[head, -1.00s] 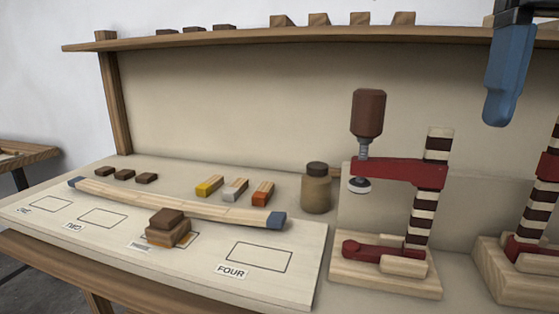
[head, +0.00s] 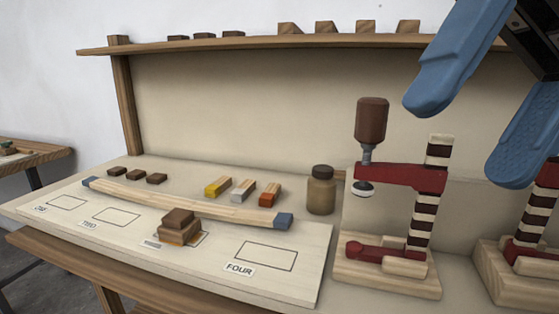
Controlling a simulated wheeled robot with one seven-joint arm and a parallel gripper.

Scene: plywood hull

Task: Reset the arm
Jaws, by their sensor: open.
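My gripper (head: 482,118) is at the upper right of the head view, with two blue fingers spread apart. Nothing shows between the fingers. It hangs in the air in front of the backboard, above and to the right of the nearer red clamp (head: 400,176). The clamp has a brown handle and a striped post on a wooden base. The upper part of my arm is cut off by the frame edge.
A pale board (head: 205,272) with labelled outlines carries a curved strip (head: 185,206), a stacked brown block (head: 178,227) and several small blocks. A jar (head: 321,190) stands beside the clamp. A second clamp (head: 523,250) stands at right. A shelf (head: 255,42) runs above.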

